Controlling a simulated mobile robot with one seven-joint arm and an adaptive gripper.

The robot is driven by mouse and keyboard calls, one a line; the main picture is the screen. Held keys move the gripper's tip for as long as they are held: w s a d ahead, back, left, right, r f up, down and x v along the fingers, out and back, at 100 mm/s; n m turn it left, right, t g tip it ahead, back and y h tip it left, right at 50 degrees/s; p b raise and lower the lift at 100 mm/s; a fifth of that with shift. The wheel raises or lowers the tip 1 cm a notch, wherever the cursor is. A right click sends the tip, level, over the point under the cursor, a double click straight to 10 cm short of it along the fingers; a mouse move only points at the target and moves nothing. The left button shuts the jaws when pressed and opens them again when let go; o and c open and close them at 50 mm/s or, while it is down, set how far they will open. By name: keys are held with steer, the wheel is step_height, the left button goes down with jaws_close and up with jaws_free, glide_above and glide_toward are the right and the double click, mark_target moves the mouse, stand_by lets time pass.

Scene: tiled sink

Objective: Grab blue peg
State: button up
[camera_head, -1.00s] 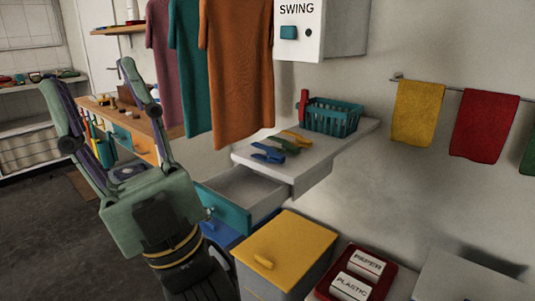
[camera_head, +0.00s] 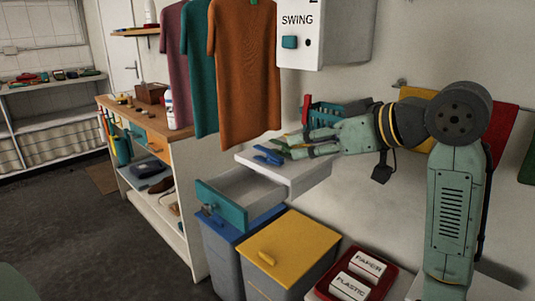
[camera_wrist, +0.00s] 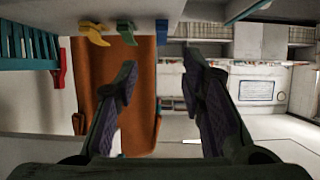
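The blue peg (camera_head: 267,155) lies on the white shelf top (camera_head: 300,172) above the open drawer. In the wrist view, the blue peg (camera_wrist: 162,32) is at the top centre, with the green peg (camera_wrist: 126,31) and the yellow peg (camera_wrist: 96,34) to its left. My gripper (camera_head: 300,145) reaches in from the right over the shelf and partly hides the green and yellow pegs in the head view. In the wrist view, my gripper (camera_wrist: 162,68) is open and empty, its fingers wide apart. The blue peg shows beyond the gap between the fingertips; no contact is visible.
A teal-fronted drawer (camera_head: 221,203) is open below the shelf. An orange shirt (camera_head: 246,75) hangs close by on the left. A yellow-lidded bin (camera_head: 287,250) stands below.

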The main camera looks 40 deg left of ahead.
mark_target(269, 150)
steer(key=x, duration=0.5)
steer(key=shift+a+f+p, duration=0.1)
steer(key=shift+f+p, duration=0.05)
steer(key=shift+p, duration=0.2)
steer(key=shift+p+x, duration=0.7)
steer(key=shift+x, duration=2)
steer(key=shift+s, duration=0.2)
steer(key=shift+c, duration=0.4)
jaws_close()
